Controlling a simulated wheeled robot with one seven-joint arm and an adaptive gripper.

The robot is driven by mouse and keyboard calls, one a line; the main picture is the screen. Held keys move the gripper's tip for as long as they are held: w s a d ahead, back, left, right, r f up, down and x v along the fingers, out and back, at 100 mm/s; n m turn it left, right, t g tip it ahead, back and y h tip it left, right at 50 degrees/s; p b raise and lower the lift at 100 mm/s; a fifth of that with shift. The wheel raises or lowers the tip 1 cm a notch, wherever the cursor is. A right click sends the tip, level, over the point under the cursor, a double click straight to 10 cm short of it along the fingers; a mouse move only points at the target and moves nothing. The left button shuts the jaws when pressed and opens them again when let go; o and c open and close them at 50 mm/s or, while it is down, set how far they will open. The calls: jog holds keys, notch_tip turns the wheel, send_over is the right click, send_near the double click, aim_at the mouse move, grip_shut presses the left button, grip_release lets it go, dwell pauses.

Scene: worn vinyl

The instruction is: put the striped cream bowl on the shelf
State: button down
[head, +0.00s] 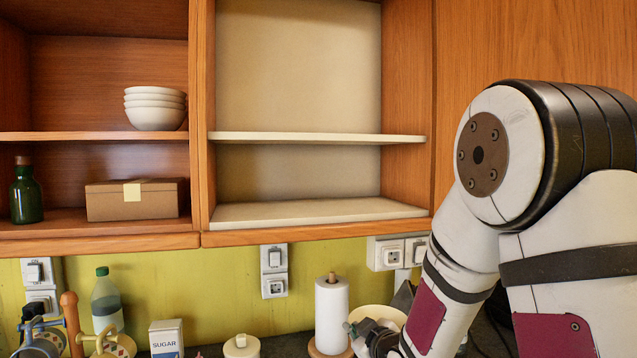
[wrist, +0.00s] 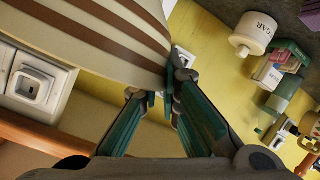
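The striped cream bowl (wrist: 95,40) fills the upper left of the wrist view, with brown bands on its cream side. In the head view its cream top (head: 378,314) shows low in the picture, partly hidden by my gripper (head: 372,338). In the wrist view my gripper (wrist: 160,98) has its fingers closed together at the bowl's edge, and the bowl's wall appears pinched between them. The open cupboard has a cream middle shelf (head: 315,138) and a cream bottom board (head: 315,213), both empty.
The left cupboard holds stacked white bowls (head: 155,108), a cardboard box (head: 135,200) and a green bottle (head: 26,192). Below stand a paper towel roll (head: 331,312), a lidded jar (head: 241,346), a sugar box (head: 166,338) and a clear bottle (head: 106,300). Sockets (head: 390,254) line the wall.

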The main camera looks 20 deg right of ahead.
jog(key=shift+w+f, duration=0.15)
jog(key=shift+f, duration=0.7)
jog(key=shift+r, duration=0.7)
jog(key=s+a+r, duration=0.1)
jog(key=a+r, duration=0.5)
jog(key=r, duration=1.2)
jog(key=s+a+r+n+y, duration=0.1)
jog(key=a+r, duration=0.5)
jog(key=r, duration=1.2)
jog(key=s+a+r+y, duration=0.1)
jog(key=a+r, duration=0.5)
jog(key=r, duration=1.3)
jog(key=shift+s+n, duration=0.3)
jog(key=shift+s, duration=0.3)
